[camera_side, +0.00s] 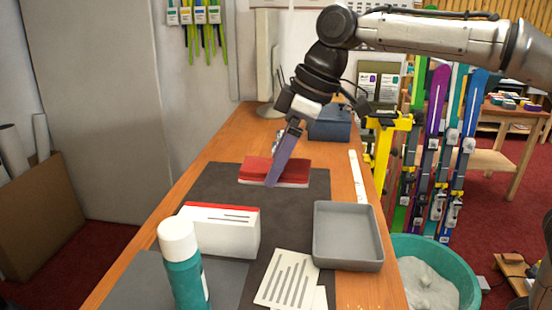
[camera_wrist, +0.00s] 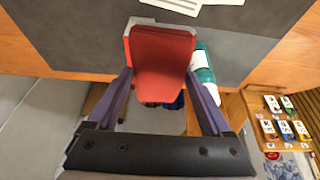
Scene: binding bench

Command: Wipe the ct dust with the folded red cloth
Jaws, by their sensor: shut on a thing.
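A flat red thing, which I take as the folded red cloth (camera_side: 292,174), lies at the far part of the dark mat, with a pale front edge. My gripper (camera_side: 272,182) reaches down over it, one purple finger in front of it. In the wrist view the red cloth (camera_wrist: 162,62) fills the space between the two purple fingers of my gripper (camera_wrist: 160,80), which is shut on it. I cannot make out the dust for certain. A few pale specks (camera_side: 364,306) show on the wood at the near edge.
On or beside the dark mat (camera_side: 215,187) are a white box with a red top (camera_side: 220,238), a grey tray (camera_side: 348,262), a teal bottle with a white cap (camera_side: 184,270) and printed sheets (camera_side: 286,280). A blue box (camera_side: 330,124) stands behind. The mat's middle is clear.

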